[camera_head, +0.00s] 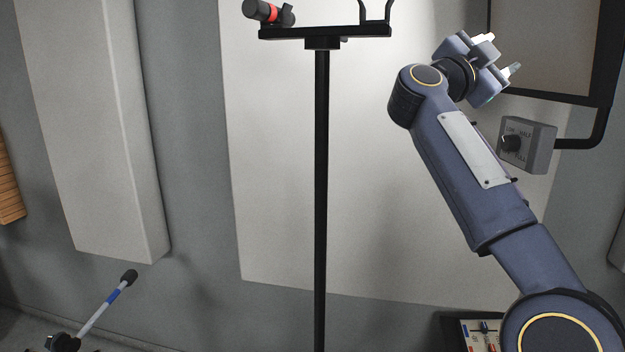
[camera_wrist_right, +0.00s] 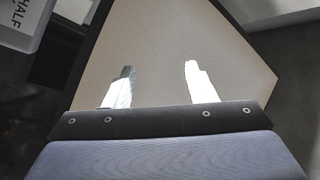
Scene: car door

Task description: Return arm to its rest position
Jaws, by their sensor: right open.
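My right arm (camera_head: 470,180) reaches up from the lower right in the head view, bent at the elbow and wrist. My right gripper (camera_head: 500,55) is raised at the upper right, in front of or beside a framed beige panel (camera_head: 540,50); the gap to it cannot be told. In the right wrist view the two pale fingers of the gripper (camera_wrist_right: 158,85) stand apart with nothing between them. The panel (camera_wrist_right: 165,40) fills the view behind them. My left gripper is not in view.
A grey box with a knob and lettering (camera_head: 538,145) hangs just below the gripper; its lettered corner shows in the wrist view (camera_wrist_right: 25,20). A black stand (camera_head: 321,200) carries a red-and-black item (camera_head: 268,12). A lever (camera_head: 105,305) and a slider panel (camera_head: 480,335) are low down.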

